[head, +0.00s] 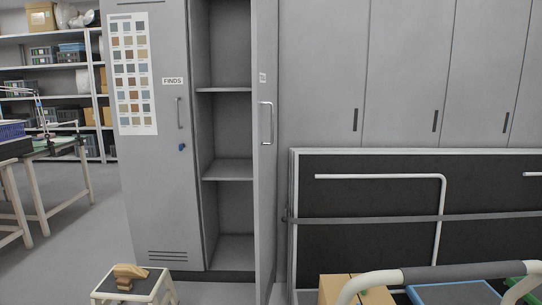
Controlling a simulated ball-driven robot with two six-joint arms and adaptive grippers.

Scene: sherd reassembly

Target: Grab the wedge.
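A small tan wooden piece (131,271), which looks like the wedge, lies on top of a low step stool (146,286) at the bottom left of the head view. A smaller brownish part (124,284) shows at its front; I cannot tell if it is a separate thing. Neither of my grippers is in view.
A grey cabinet marked FINDS (160,200) stands behind the stool, its right door (266,130) open on empty shelves. A trolley handle (455,271), a cardboard box (340,287) and a blue-edged crate (455,292) fill the bottom right. Floor at left (80,260) is clear.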

